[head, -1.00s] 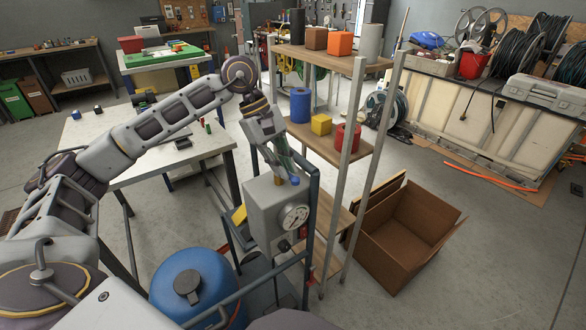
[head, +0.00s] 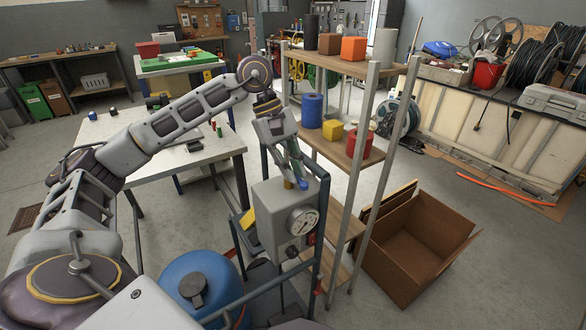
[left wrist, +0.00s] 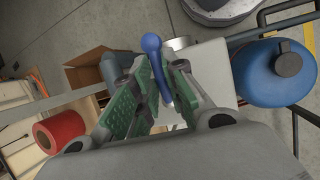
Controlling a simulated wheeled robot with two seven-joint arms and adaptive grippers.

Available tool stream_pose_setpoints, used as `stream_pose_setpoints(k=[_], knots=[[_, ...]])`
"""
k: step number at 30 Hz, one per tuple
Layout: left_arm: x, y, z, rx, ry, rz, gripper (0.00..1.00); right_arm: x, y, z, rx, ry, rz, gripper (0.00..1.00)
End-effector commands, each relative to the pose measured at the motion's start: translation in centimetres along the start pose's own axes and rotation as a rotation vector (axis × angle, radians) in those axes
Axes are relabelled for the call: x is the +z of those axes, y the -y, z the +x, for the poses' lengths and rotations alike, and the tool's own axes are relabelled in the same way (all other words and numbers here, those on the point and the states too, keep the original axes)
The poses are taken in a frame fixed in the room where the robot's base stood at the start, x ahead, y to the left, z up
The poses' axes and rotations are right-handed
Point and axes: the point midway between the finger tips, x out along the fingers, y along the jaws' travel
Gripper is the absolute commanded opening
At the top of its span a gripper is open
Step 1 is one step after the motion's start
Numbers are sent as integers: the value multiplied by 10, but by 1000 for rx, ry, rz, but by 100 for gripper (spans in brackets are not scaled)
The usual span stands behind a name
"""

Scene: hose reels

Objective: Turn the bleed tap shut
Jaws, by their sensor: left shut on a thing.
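The bleed tap has a blue lever handle (head: 302,184) on top of a grey box (head: 272,209) with a round gauge (head: 302,222) on its front. My left gripper (head: 296,177) reaches down to the tap from above. In the left wrist view the blue lever (left wrist: 152,45) lies between the green finger pads (left wrist: 150,95), and the gripper is shut on it. The lever's rounded end sticks out past the fingertips. The tap's body is mostly hidden by the fingers. My right gripper is not in view.
A shelf rack (head: 340,143) with coloured blocks and cylinders stands right beside the box. A blue tank (head: 215,275) is close in front on the left. An open cardboard box (head: 385,275) lies on the floor at right. A white table (head: 155,155) is behind my left arm.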

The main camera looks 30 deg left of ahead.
Motion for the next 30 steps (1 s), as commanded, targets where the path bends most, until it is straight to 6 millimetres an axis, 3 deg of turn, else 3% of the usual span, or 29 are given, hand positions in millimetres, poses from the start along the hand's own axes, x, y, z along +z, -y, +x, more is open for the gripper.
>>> stream_pose_setpoints(k=[1,2,6,20,30], knots=[[0,-2,-4,13,-4,3,0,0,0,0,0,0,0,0],[0,-2,-4,13,-4,2,16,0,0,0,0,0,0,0],[0,-2,-3,9,-3,2,34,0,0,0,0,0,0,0],[0,-1,-4,3,-1,1,35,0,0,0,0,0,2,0],[0,-1,-38,5,-1,1,35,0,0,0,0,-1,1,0]])
